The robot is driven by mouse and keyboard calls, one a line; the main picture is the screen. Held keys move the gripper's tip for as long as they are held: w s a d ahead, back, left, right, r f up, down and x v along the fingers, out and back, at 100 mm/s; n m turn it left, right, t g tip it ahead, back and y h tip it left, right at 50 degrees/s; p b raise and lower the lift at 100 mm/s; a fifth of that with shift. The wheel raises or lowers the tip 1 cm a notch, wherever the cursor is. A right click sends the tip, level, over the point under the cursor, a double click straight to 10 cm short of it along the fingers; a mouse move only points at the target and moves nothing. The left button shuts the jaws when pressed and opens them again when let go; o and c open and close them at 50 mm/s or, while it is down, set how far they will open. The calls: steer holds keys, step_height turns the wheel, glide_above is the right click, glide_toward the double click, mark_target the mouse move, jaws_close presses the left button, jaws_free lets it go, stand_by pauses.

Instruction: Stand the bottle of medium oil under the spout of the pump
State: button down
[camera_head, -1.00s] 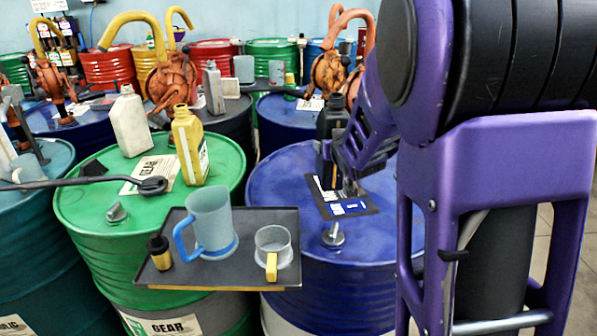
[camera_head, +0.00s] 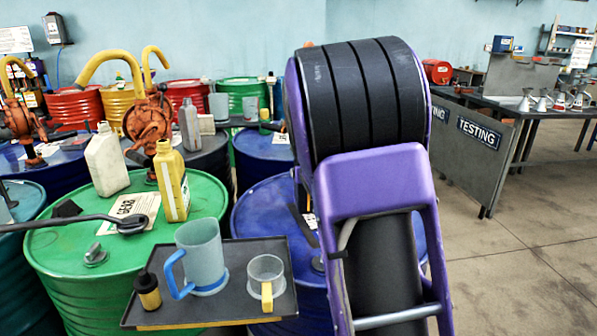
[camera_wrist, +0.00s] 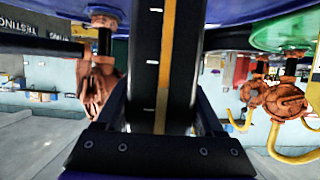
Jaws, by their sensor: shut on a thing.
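A dark bottle (camera_wrist: 148,70) with an orange stripe fills the middle of the wrist view, between the fingers of my gripper (camera_wrist: 162,112). My gripper is shut on it. Its label cannot be read. In the head view my own arm hides the gripper and the held bottle. An orange pump (camera_head: 148,118) with a yellow curved spout stands behind the green drum. Orange pumps also show in the upside-down wrist view, at left (camera_wrist: 97,80) and right (camera_wrist: 280,100). Which one serves medium oil I cannot tell.
A yellow bottle (camera_head: 172,182) and a cream bottle (camera_head: 106,162) stand on the green drum (camera_head: 75,248). A tray (camera_head: 232,305) with a jug, a cup and a small container is in front. A testing bench (camera_head: 480,135) stands at right, with open floor (camera_head: 515,250) before it.

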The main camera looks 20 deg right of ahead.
steer(key=r+x, duration=0.1)
steer(key=x, duration=1.1)
steer(key=shift+w, duration=0.4)
steer(key=shift+d+r, duration=0.1)
steer(key=shift+f, duration=0.25)
jaws_free()
steer(key=v, duration=1.2)
steer(key=shift+r, duration=0.2)
